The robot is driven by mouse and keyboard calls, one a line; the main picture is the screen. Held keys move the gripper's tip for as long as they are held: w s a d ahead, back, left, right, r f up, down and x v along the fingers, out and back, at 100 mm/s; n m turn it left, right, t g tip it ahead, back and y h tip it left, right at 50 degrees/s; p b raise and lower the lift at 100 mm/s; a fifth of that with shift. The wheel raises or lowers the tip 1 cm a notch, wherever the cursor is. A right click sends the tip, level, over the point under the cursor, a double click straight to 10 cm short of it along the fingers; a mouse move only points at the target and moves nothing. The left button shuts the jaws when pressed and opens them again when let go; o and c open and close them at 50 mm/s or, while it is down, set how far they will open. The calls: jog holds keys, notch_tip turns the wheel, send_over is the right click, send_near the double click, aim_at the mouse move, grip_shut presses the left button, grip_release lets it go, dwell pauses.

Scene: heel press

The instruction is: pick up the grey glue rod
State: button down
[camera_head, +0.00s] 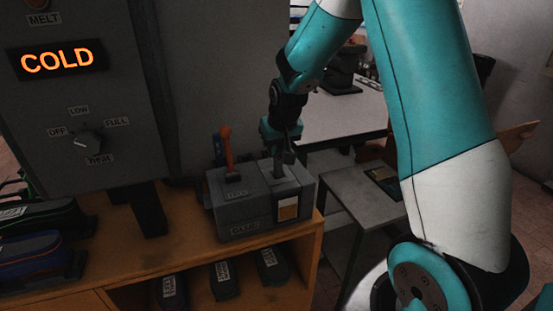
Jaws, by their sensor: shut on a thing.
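The grey glue rod (278,168) stands upright at the right part of a grey two-part box (238,212) on the wooden bench. Its upper part is largely hidden by my gripper (289,154), which points down from above. My gripper is shut on the rod, at its upper end. The rod's lower end is at the box top, and I cannot tell whether it is still inside the slot.
An orange-handled tool (227,147) stands in the box's left part. A dark machine (75,100) with a lit "COLD" display and a dial rises at left. Dark shoe-like pieces (40,250) lie on the bench (130,260). A small grey table (362,200) stands at right.

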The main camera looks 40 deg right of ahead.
notch_tip(320, 180, up, 16)
jog(key=b, duration=0.1)
jog(key=shift+f, duration=0.2)
